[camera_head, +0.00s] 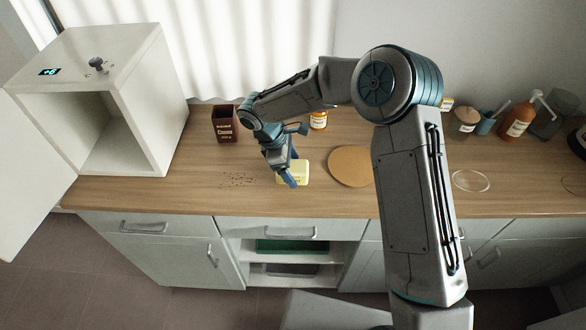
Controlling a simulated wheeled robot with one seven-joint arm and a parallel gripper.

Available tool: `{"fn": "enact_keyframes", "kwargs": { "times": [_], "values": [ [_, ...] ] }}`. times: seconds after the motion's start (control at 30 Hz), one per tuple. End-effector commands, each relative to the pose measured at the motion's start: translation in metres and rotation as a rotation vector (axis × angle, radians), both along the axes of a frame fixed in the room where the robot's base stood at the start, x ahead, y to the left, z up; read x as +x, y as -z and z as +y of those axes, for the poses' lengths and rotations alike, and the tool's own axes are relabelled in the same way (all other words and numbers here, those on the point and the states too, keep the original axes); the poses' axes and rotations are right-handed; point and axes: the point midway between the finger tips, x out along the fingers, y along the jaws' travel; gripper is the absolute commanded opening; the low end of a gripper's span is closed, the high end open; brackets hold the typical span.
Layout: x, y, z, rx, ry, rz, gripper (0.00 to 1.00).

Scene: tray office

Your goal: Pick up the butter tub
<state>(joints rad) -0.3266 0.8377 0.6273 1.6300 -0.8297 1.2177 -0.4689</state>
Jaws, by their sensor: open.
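The butter tub (299,173) is a small pale yellow tub on the wooden counter, near the middle of the head view. My gripper (291,179) reaches down over it from the back left. Its blue fingers are open, and the one I can see lies across the left part of the tub. The gripper hides some of the tub. I cannot tell whether the fingers touch it.
A brown cocoa box (225,124) stands behind to the left, near an open white cabinet (150,110). A round board (350,166) lies right of the tub. An orange-labelled bottle (319,120) stands behind. Dark crumbs (238,180) lie left.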

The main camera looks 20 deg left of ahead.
Motion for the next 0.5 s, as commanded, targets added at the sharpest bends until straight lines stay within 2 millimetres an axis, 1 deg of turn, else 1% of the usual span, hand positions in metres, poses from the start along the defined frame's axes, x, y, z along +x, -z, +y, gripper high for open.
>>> {"fn": "enact_keyframes", "kwargs": {
  "times": [0.1,0.17,0.4,0.47,0.5],
  "values": [
    [0.002,0.012,-0.006,0.0,0.001,0.001,0.82],
    [0.002,0.015,-0.007,0.001,0.001,0.0,0.82],
    [0.002,0.017,-0.007,0.001,0.001,-0.003,0.82],
    [0.002,0.017,-0.007,0.001,0.001,-0.003,0.65],
    [0.002,0.017,-0.007,0.001,0.001,-0.003,0.54]
  ]
}}
